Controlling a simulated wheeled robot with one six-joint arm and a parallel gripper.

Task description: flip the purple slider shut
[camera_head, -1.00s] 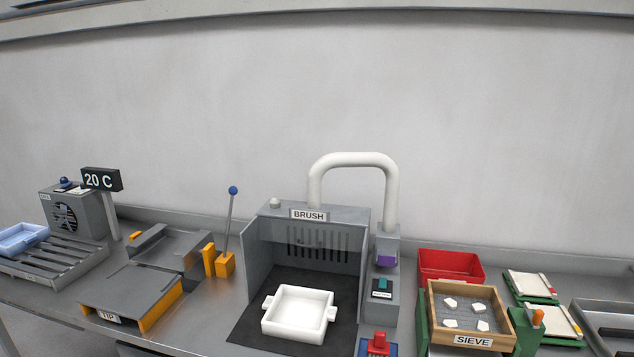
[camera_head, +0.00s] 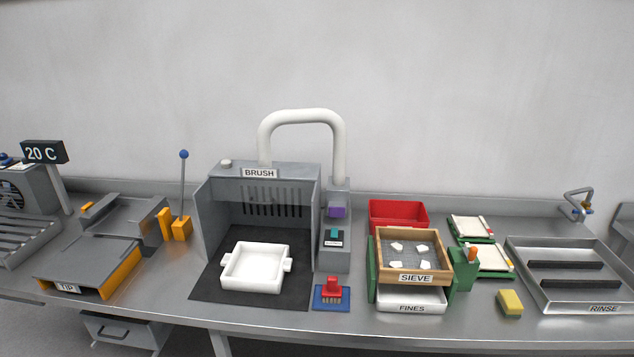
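The purple slider (camera_head: 337,212) sits on the upper front of a narrow grey post (camera_head: 336,256) at the right side of the BRUSH booth. A teal switch (camera_head: 334,234) on a dark plate is just below it. The slider is small here, and I cannot tell whether it is open or shut. A white curved pipe (camera_head: 302,117) runs from the booth top down to the post. My gripper is not in view.
A white tray (camera_head: 286,265) stands on the booth's dark mat. A red-handled brush (camera_head: 332,288) lies on a blue pad before the post. The SIEVE frame (camera_head: 414,277), red bin (camera_head: 398,203) and yellow sponge (camera_head: 510,303) are to the right. The TIP station (camera_head: 66,287) is left.

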